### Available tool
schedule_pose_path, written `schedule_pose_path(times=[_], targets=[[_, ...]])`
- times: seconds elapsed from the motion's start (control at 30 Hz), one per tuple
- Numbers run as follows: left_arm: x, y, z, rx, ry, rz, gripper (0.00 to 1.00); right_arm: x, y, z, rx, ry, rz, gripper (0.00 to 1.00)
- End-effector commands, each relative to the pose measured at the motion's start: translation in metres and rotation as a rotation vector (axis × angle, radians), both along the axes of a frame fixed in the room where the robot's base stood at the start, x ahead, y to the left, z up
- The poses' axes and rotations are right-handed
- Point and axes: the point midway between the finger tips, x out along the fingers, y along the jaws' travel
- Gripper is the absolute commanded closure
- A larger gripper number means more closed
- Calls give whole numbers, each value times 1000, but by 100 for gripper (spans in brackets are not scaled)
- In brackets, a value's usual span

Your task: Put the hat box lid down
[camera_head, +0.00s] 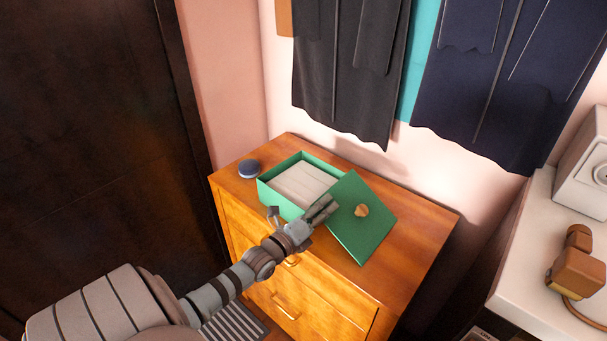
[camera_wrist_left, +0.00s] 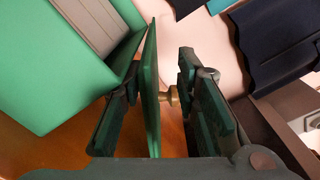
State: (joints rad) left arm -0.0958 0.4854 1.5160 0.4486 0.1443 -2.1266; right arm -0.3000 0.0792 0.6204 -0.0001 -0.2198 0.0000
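The green hat box lid (camera_head: 352,232), with a round wooden knob (camera_head: 361,210), is tilted beside the open green box (camera_head: 264,194) on the wooden dresser. Its upper corner is near the box rim; I cannot tell if they touch. My left gripper (camera_head: 325,207) is at the lid's left edge. In the left wrist view the lid (camera_wrist_left: 151,95) shows edge-on between the two open fingers, with the knob (camera_wrist_left: 169,97) towards the right finger. A gap shows beside the lid. My right gripper is not in view.
Pale folded contents (camera_head: 300,183) fill the box. A dark blue round object (camera_head: 249,168) sits on the dresser (camera_head: 425,215) at the back left. Dark gowns (camera_head: 345,80) hang behind. A white counter (camera_head: 520,285) stands at the right. The dresser top right of the lid is clear.

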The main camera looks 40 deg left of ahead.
Motion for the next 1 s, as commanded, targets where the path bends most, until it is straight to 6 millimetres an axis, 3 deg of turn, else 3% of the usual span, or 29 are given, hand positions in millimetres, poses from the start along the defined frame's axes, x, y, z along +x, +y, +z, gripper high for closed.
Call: schedule_pose_path(times=[0.03, 0.1, 0.4, 0.77, 0.87, 0.97, 1.0], targets=[[-12, 0, 9, 0, 5, 0, 71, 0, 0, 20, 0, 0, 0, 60], [-29, -1, 9, 0, 6, -1, 71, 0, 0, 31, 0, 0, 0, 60], [-86, -2, 5, 0, 1, 0, 71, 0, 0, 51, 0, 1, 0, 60], [-96, -1, -5, -25, 19, 6, 71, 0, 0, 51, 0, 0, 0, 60], [-110, 3, -56, -208, 144, 56, 71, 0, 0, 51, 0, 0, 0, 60], [-155, 1, -154, -590, 382, 223, 71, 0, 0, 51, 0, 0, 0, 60], [-184, -5, -199, -774, 484, 336, 71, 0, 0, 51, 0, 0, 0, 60]])
